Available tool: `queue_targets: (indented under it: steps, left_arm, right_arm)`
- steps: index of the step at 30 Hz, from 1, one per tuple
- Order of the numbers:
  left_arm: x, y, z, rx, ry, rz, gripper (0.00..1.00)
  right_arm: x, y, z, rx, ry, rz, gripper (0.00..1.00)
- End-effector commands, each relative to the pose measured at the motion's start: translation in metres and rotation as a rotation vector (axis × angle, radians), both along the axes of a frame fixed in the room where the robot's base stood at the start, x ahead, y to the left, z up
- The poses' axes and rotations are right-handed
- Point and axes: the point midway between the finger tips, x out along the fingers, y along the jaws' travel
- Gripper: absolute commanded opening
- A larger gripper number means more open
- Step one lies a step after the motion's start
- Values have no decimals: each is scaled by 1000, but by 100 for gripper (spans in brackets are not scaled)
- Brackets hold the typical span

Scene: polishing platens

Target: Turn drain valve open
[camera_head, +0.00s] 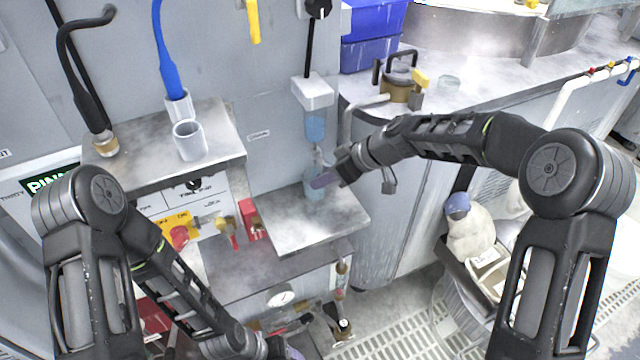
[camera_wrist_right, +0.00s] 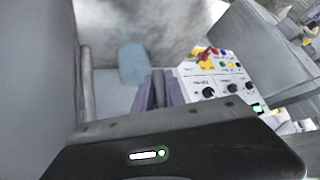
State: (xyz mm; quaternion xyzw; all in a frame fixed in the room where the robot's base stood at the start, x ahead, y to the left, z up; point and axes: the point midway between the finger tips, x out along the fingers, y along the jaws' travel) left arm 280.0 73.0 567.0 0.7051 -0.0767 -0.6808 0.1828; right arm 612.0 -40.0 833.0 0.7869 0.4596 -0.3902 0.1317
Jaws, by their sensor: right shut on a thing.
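I cannot tell for sure which fitting is the drain valve. In the head view, a small pale tap (camera_head: 320,155) sits under a clear dispenser with blue liquid (camera_head: 315,125). A fitting with a dark handle (camera_head: 340,325) stands low at the bottom centre. My left gripper (camera_head: 285,347) is at the bottom edge, partly cut off.
The cup stands on a grey metal shelf (camera_head: 290,235). A higher shelf (camera_head: 130,165) at left holds a white cup (camera_head: 189,140). A panel with red and yellow controls (camera_head: 180,232) is between them. Blue bins (camera_head: 372,45) and a brown pot (camera_head: 400,90) stand on the right counter.

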Motion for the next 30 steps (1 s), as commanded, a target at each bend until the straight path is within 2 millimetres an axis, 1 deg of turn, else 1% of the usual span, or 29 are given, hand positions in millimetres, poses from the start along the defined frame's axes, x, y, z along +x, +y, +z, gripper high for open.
queue_targets:
  steps: [3, 9, 25, 26, 30]
  left_arm:
    - [0, 0, -2, 0, -1, 0, 65]
    - [0, 0, -2, 0, -1, 0, 65]
    - [0, 0, -2, 0, 0, 0, 65]
    - [0, 0, -2, 0, 0, 0, 65]
    - [0, 0, -2, 0, 0, 0, 65]
  right_arm:
    - [1, -1, 0, -74, -33, 2, 0]
    - [2, -5, -1, -155, -63, 1, 0]
    - [3, -7, -1, -187, -75, 0, 0]
    - [3, -7, -1, -187, -75, 0, 16]
    - [3, -7, -1, -186, -75, -1, 28]
